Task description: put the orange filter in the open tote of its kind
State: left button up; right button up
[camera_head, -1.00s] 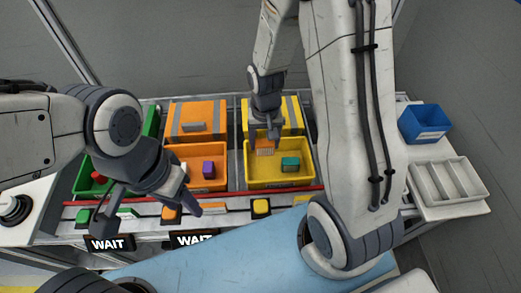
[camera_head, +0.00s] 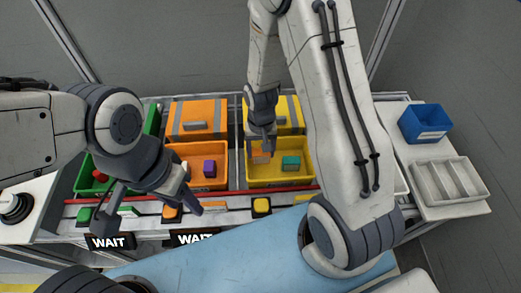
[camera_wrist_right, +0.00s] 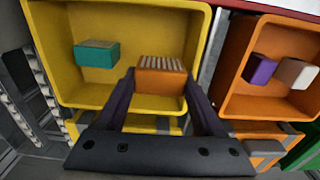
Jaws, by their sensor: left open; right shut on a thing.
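The orange filter (camera_head: 258,157) is a small block with a pleated pale top, seen in the right wrist view (camera_wrist_right: 161,77) between the fingertips. My right gripper (camera_head: 264,150) is shut on it, low inside the open yellow tote (camera_head: 250,184). I cannot tell whether the filter touches the tote floor. A teal filter (camera_head: 291,163) lies in the same tote, apart from it, to the right in the head view. The open orange tote (camera_head: 222,185) stands left of the yellow one. My left gripper (camera_head: 150,213) is open and empty over the front strip.
The orange tote holds a purple block (camera_head: 210,168) and a pale block (camera_wrist_right: 297,73). A green tote (camera_head: 85,175) with a red item stands further left. Striped closed totes (camera_head: 197,121) stand behind. A blue bin (camera_head: 425,123) and grey tray (camera_head: 449,183) are at right.

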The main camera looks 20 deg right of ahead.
jog(key=shift+f, duration=0.3)
jog(key=o, duration=1.3)
jog(key=shift+r, duration=0.15)
jog(key=shift+r, duration=0.35)
notch_tip(320, 180, up, 12)
jog(key=s+a+r+n, duration=0.2)
jog(key=s+a+n, duration=0.1)
jog(key=s, duration=0.3)
jog(key=s+a+r+n, duration=0.3)
jog(key=s+a+n, duration=0.1)
jog(key=s+a, duration=0.1)
jog(key=s+a+r+n+y, duration=0.1)
jog(key=s+a+r+n, duration=0.2)
jog(key=s, duration=0.4)
jog(key=shift+s+a+n, duration=0.2)
jog(key=shift+a+n, duration=0.1)
jog(key=shift+a, duration=0.15)
